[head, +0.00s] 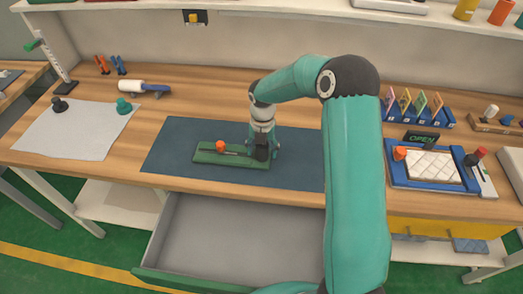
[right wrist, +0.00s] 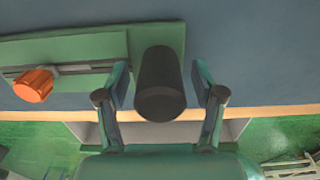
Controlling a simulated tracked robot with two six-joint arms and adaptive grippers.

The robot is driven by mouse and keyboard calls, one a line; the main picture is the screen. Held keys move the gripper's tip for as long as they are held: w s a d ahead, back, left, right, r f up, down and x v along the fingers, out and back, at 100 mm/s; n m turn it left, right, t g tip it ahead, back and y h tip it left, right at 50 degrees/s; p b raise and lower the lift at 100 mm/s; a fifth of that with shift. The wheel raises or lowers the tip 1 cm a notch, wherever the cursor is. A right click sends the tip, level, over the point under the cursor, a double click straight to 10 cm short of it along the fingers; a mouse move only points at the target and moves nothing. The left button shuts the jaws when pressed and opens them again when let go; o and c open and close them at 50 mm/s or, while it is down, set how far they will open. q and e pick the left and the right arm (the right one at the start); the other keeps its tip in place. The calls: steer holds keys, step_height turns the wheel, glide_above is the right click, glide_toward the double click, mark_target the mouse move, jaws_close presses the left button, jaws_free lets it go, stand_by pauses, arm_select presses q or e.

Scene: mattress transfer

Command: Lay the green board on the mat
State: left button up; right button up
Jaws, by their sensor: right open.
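The green board (head: 212,158) lies flat on the dark blue mat (head: 175,140), near its front edge. It carries an orange knob (head: 220,145) and a black cylindrical handle (head: 262,152) at its right end. In the right wrist view the board (right wrist: 80,47) shows with the orange knob (right wrist: 34,85) to the left and the black handle (right wrist: 160,85) in the middle. My right gripper (right wrist: 160,80) is open, with one finger on each side of the handle and gaps visible. My left gripper is not in view.
An open grey drawer (head: 235,240) juts out below the table front. A pale sheet (head: 75,130) with small knobs lies left. A blue-framed tray (head: 425,185) and a rack of coloured cards (head: 418,118) stand right. My right arm hides the mat's right end.

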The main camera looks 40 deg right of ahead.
step_height(320, 180, up, 4)
steer(key=p, duration=0.2)
steer(key=shift+r+p, duration=0.1)
steer(key=shift+p, duration=0.3)
step_height(320, 180, up, 7)
steer(key=shift+f, duration=0.1)
steer(key=shift+r, duration=0.5)
